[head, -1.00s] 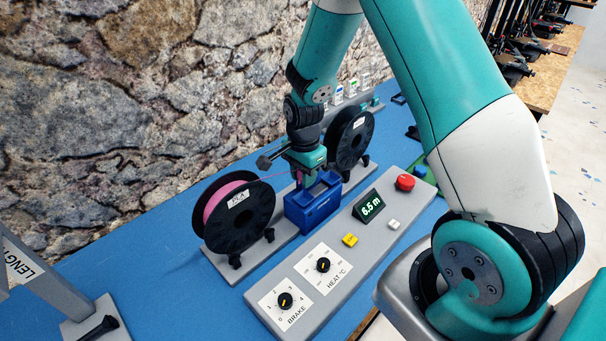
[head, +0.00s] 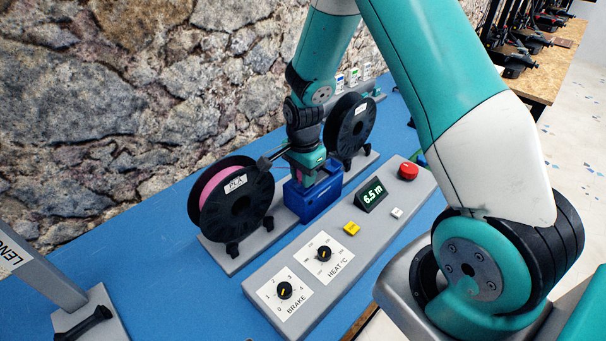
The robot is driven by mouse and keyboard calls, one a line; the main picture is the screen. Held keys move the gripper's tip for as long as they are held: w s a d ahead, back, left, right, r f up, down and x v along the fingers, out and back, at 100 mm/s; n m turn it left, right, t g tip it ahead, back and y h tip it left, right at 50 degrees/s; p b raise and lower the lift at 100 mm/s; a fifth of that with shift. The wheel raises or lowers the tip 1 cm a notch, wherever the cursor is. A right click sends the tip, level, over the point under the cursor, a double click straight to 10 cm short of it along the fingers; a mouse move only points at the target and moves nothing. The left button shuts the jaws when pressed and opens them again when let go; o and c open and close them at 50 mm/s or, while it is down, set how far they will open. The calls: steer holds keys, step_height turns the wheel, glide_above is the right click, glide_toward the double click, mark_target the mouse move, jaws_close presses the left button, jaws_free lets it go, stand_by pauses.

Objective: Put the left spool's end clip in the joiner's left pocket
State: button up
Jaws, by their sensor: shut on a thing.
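The left spool (head: 237,203) is black with pink filament and a PLA label, and stands on a grey base. The blue joiner (head: 313,205) sits to its right, between the two spools. My gripper (head: 308,180) points down at the top of the joiner, toward its left part. It is shut on the end clip, which is mostly hidden by the fingers and joiner. I cannot tell whether the clip is inside the left pocket or just above it. A second black spool (head: 350,125) stands behind and to the right of the joiner.
In front lies a grey control panel with a BRAKE knob (head: 284,291), a HEAT knob (head: 324,253), a yellow button (head: 351,229), a 6.5 m display (head: 373,195) and a red button (head: 408,171). A grey LENGTH stand (head: 90,318) is at front left. The stone wall (head: 110,90) is behind.

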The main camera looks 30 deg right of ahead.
steer(key=o, duration=1)
steer(key=shift+c, duration=0.2)
step_height(320, 180, up, 18)
steer(key=b, duration=0.1)
steer(key=shift+f, duration=0.25)
steer(key=s+a+r+n+y, duration=0.2)
steer(key=s+a+r+n, duration=0.1)
steer(key=s+a+n, duration=0.5)
steer(key=s+a+r+n+y, duration=0.2)
steer(key=s+a+n, duration=0.7)
steer(key=s+n, duration=0.5)
steer(key=shift+s+a+r+n, duration=0.25)
steer(key=shift+s+r+n, duration=0.15)
steer(key=shift+n, duration=0.1)
